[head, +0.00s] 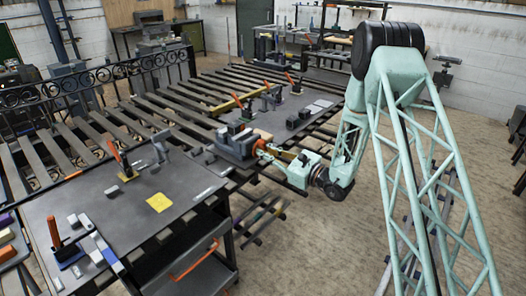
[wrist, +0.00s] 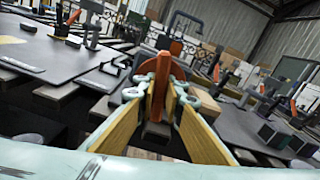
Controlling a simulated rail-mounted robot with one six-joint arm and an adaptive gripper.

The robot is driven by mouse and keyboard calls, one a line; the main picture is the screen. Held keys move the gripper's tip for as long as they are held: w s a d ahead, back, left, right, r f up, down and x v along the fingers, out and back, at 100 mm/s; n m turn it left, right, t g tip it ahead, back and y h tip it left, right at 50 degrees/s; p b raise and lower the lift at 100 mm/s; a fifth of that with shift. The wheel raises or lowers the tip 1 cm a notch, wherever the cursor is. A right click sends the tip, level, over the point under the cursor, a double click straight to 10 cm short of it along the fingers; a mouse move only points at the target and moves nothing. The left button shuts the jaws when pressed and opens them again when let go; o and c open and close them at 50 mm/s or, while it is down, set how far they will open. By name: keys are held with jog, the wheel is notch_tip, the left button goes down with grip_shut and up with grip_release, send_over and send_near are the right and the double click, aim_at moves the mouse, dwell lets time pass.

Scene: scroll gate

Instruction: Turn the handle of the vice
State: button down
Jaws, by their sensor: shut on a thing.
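The vice (head: 236,142) is a dark grey block with jaws on the edge of the middle worktop in the head view. Its orange handle (head: 259,148) is on the side facing my arm. My gripper (head: 268,151) reaches it from the right and is shut on the handle. In the wrist view the orange handle (wrist: 161,88) stands between the two yellow-padded fingers of my gripper (wrist: 159,98). The fingers and my wrist hide part of the handle and the vice body there.
A slatted table (head: 190,112) runs behind, with orange-handled clamps on it. A dark workbench (head: 115,222) at front left carries a yellow square (head: 159,202), clamps and small blocks. The floor at right is open around my arm.

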jog(key=shift+m+p, duration=0.9)
jog(key=shift+m, duration=1.1)
jog(key=c, duration=2.7)
grip_release()
jog(key=shift+d, duration=0.15)
jog(key=shift+v, duration=5.95)
jog(key=shift+s+r, duration=0.1)
